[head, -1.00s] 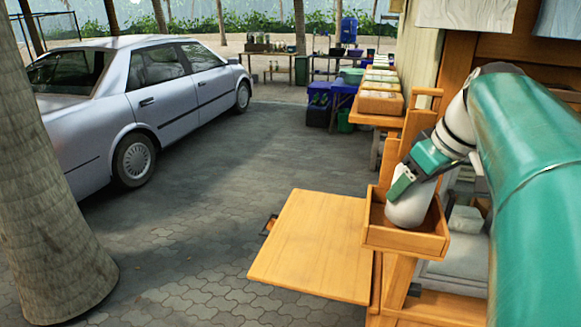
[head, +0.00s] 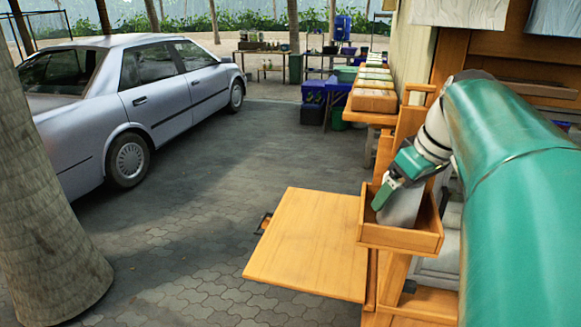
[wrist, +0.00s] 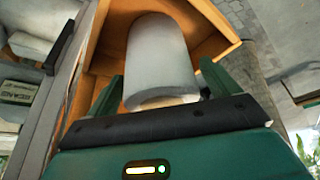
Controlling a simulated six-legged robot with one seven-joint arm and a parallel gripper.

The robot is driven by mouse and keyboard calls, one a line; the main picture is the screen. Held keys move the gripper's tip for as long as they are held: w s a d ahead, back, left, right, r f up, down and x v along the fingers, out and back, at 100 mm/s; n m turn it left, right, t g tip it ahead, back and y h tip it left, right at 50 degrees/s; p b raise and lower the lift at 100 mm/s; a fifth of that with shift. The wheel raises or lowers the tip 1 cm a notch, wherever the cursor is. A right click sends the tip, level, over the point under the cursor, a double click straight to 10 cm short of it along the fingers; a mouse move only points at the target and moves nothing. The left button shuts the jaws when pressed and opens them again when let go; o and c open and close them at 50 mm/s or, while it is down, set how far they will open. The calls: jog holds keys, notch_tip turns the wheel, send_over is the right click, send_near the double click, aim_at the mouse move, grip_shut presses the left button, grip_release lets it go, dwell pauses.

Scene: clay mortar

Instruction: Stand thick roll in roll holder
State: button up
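The thick roll (head: 401,208), pale grey-white, is inside a square wooden box, the roll holder (head: 400,239), on the wooden stand at right. In the head view it leans slightly; its base is hidden by the box's front wall. The wrist view shows the roll (wrist: 160,62) within the holder's walls (wrist: 215,25). My gripper (head: 383,194), green, is at the roll's left side in the head view. In the wrist view its fingers (wrist: 162,78) are apart, one on each side of the roll's near end, with narrow gaps showing; firm contact is not visible.
A bare wooden board (head: 306,243) extends left of the holder. A wooden shelf with boxes (head: 374,100) lies behind it. A silver car (head: 135,100) and a tree trunk (head: 45,190) stand left. The paved ground (head: 220,150) between is clear.

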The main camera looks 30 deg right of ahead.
jog(key=shift+r, duration=0.1)
jog(key=shift+r, duration=0.25)
jog(key=v, duration=1.2)
